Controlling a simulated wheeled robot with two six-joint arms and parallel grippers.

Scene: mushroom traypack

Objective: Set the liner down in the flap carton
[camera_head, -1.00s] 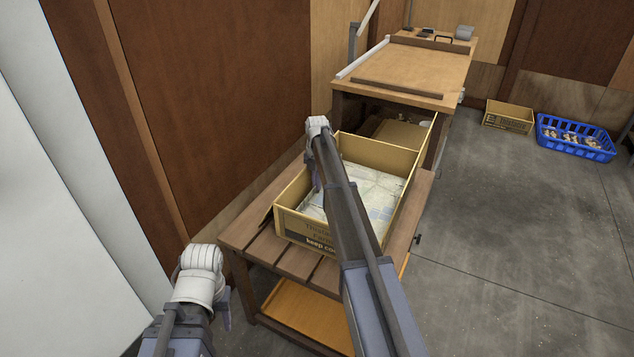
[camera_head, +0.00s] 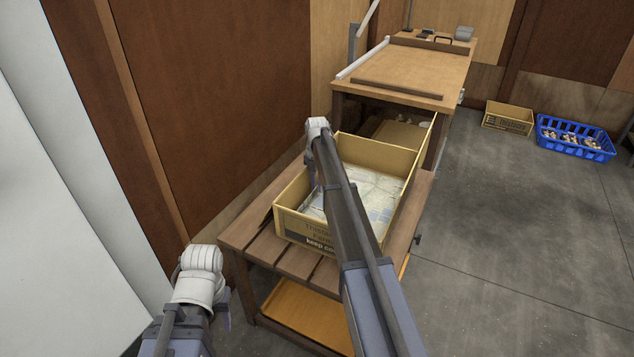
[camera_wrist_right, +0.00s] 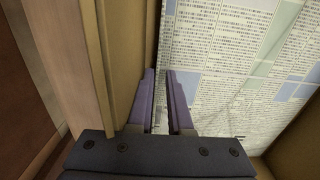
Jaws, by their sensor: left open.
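The flap carton (camera_head: 307,230) is an open tan box on the slatted wooden table. The liner (camera_head: 375,190), printed like newspaper, lies inside it, low between the walls. In the right wrist view the liner (camera_wrist_right: 225,70) fills much of the carton, beside its wall (camera_wrist_right: 128,60). My right gripper (camera_wrist_right: 160,85) is inside the carton by that wall, its fingers slightly parted at the liner's edge; I see no firm grip. My right arm hides part of the liner in the head view. My left gripper (camera_head: 226,312) is open, low at the left, away from the carton, mostly hidden by its wrist.
The slatted table (camera_head: 245,235) has bare slats left of the carton. A higher wooden bench (camera_head: 410,70) stands behind. Another tan carton (camera_head: 508,117) and a blue crate (camera_head: 575,148) with pale contents sit on the floor at the right. The grey floor between is clear.

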